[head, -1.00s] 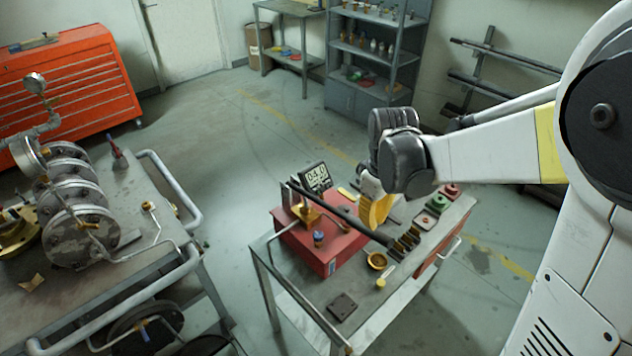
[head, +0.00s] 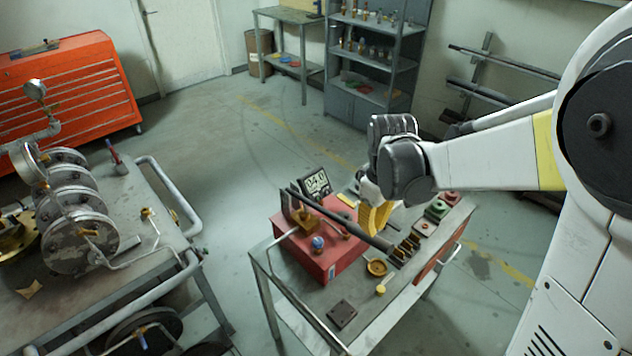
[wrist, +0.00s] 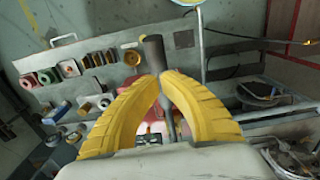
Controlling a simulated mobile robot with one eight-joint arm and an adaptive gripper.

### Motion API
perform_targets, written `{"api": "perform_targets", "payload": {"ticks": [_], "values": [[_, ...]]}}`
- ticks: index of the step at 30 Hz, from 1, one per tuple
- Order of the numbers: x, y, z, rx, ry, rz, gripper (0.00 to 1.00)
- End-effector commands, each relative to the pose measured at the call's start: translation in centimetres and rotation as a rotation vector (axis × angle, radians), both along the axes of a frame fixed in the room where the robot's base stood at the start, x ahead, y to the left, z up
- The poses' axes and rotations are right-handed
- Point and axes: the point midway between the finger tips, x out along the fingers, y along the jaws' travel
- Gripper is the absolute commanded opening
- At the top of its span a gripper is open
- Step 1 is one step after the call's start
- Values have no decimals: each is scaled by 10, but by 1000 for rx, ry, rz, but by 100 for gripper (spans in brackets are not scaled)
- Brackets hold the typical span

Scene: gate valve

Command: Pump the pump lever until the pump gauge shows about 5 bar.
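The red pump box (head: 330,262) stands on the metal cart. Its long dark lever (head: 345,222) slopes down to the right from the brass pivot. The lever also shows in the wrist view (wrist: 153,52), running between and beyond the fingertips. My gripper (head: 376,229) has yellow fingers at the lever's outer part; the fingers also show in the wrist view (wrist: 164,76), tips nearly together and closed on the lever. The exact contact is partly hidden.
Small brass and coloured parts (head: 438,208) lie on the cart's right side, with a brass cup (head: 376,267) and a dark plate (head: 342,314) in front. A pipe bench (head: 130,262) stands left. Clear floor lies between bench and cart.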

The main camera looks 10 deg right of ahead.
Motion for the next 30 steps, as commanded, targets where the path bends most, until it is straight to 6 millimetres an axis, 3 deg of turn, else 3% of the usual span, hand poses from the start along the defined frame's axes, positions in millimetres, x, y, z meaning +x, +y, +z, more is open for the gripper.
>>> {"api": "perform_targets", "payload": {"ticks": [11,30], "values": [[0,0,-2,0,0,0,0],[0,0,-46,0,0,0,0]]}}
